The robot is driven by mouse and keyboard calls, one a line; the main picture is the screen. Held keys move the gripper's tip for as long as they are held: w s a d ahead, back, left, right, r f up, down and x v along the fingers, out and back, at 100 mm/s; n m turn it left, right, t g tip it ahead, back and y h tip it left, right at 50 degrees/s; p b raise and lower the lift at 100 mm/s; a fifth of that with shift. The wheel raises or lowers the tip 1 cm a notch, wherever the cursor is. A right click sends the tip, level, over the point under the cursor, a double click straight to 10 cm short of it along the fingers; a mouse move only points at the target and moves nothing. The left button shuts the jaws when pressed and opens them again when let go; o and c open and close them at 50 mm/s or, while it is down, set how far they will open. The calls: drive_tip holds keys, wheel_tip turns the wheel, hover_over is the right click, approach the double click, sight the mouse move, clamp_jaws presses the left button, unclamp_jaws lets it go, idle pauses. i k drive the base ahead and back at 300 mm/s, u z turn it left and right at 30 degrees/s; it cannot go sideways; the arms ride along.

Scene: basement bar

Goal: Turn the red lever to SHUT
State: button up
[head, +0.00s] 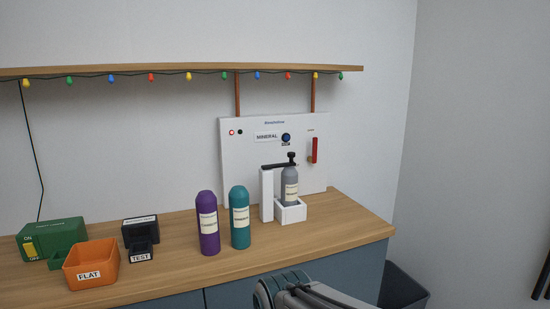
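The red lever (315,150) is on the right side of a white wall panel (235,165). Its handle stands upright, and small marks near it are too small to read. The panel also bears a MINERAL label (266,136) and a dark blue knob (286,137). A grey bottle (290,187) stands in a white holder (267,195) below, under a black clamp arm (282,164). My arm shows at the bottom edge, well below and apart from the lever. Dark slanted bars at the lower right edge may be my gripper's fingers; I cannot tell their state.
On the wooden counter (180,265) stand a purple bottle (208,224), a teal bottle (240,218), an orange FLAT bin (92,264), a black TEST box (140,235) and a green switch box (50,238). A shelf (180,69) with coloured lights runs above. The counter's right end is clear.

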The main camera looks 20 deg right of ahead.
sight(313, 159)
drive_tip(key=k, duration=1.2)
drive_tip(key=z, duration=0.45)
drive_tip(key=i, duration=0.65)
drive_tip(key=z, duration=0.55)
drive_tip(key=i, duration=1.2)
drive_tip(key=u, duration=0.6)
